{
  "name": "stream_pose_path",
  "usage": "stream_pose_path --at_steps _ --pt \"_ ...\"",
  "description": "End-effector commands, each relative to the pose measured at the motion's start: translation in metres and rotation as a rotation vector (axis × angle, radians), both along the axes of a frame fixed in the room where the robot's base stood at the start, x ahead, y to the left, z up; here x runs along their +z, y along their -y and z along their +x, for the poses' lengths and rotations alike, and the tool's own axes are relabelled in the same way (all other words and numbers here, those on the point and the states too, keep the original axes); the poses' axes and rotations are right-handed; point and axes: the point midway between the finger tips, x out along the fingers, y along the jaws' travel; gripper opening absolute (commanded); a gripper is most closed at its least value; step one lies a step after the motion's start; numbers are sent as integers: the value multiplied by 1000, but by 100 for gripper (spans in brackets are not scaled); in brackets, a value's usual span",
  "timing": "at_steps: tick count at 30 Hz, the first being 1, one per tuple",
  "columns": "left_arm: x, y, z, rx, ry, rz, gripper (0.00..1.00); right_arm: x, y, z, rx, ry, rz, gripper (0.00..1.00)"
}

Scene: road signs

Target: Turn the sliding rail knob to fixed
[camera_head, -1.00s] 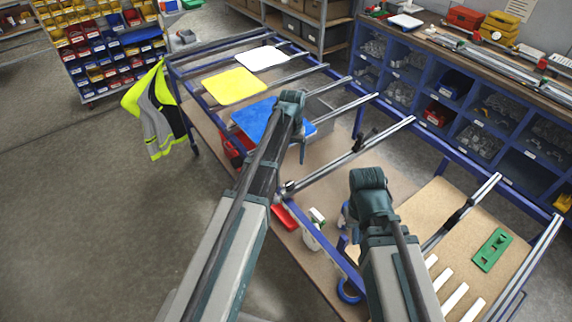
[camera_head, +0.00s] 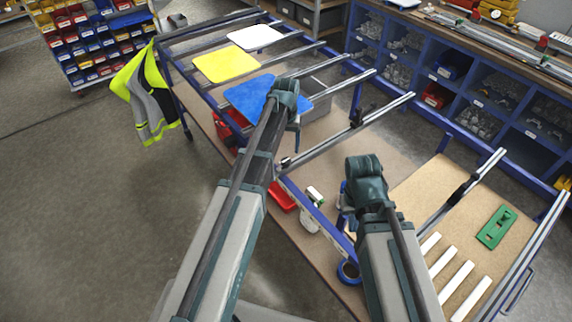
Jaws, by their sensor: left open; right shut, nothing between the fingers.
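A metal rail (camera_head: 325,139) crosses the blue-framed rack, with a black clamp-like fitting (camera_head: 357,117) on it. A small black knob-like part (camera_head: 285,162) sits at its near left end. Another rail further right carries a black fitting (camera_head: 460,190). I cannot tell which part is the task's knob, nor read its setting. My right gripper (camera_head: 365,182) is shut below the rail in the picture. Its fingers are hidden behind the wrist.
White (camera_head: 255,37), yellow (camera_head: 226,65) and blue (camera_head: 248,95) sheets lie on the rack. A hi-vis jacket (camera_head: 145,95) hangs at its left end. A green part (camera_head: 496,227) and white strips lie at right. The floor at left is clear.

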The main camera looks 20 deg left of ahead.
Motion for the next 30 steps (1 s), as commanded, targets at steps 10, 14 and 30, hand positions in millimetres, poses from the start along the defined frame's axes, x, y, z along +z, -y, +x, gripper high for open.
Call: stream_pose_path --at_steps 10,14,30 --pt "-54 0 0 0 0 0 77 -54 0 0 4 0 -1 0" --pt "-63 0 0 0 0 0 77 -63 0 0 4 0 -1 0" --pt "-63 0 0 0 0 0 43 -63 0 0 3 0 -1 0"
